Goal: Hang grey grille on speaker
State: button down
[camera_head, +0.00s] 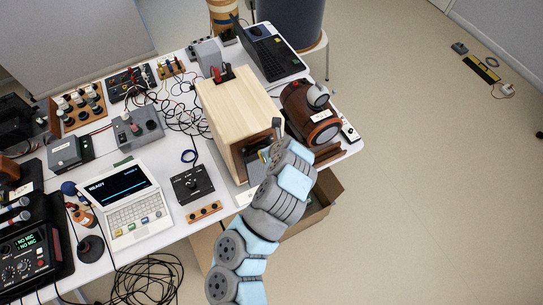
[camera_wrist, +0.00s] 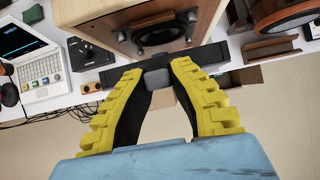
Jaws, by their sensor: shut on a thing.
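The speaker (camera_head: 238,98) is a pale wooden box on the white table, with its open front facing me. In the wrist view the speaker (camera_wrist: 198,14) is at the top, and its round dark driver shows. My gripper (camera_wrist: 157,70) has yellow ribbed fingers, shut on a small grey block at the middle of a dark bar. The bar looks like the grey grille (camera_wrist: 208,57) seen edge-on. It is just in front of the speaker's lower front; I cannot tell whether they touch. In the head view my arm hides most of the grille and the fingers.
A brown round-fronted speaker (camera_head: 311,113) stands to the right, near brown wooden pieces (camera_head: 328,153). A black control box (camera_head: 192,184) and a laptop-like device (camera_head: 126,204) stand to the left. An open cardboard box (camera_head: 325,197) is below the table edge. The floor at right is mostly clear.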

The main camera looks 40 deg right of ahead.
jog(key=shift+w+d+b, duration=0.15)
jog(key=shift+w+b, duration=0.15)
jog(key=shift+w, duration=0.65)
jog(key=shift+w+d+b, duration=0.2)
jog(key=shift+w+b, duration=0.15)
jog(key=shift+w, duration=0.55)
jog(key=shift+w+d+b, duration=0.15)
jog(key=shift+w+b, duration=0.15)
jog(key=shift+w, duration=0.65)
jog(key=shift+s, duration=0.3)
dwell(0.4)
jog(key=shift+w+b, duration=0.55)
dwell(1.5)
jog(key=shift+f+b, duration=0.5)
jog(key=shift+f, duration=0.15)
dwell(1.8)
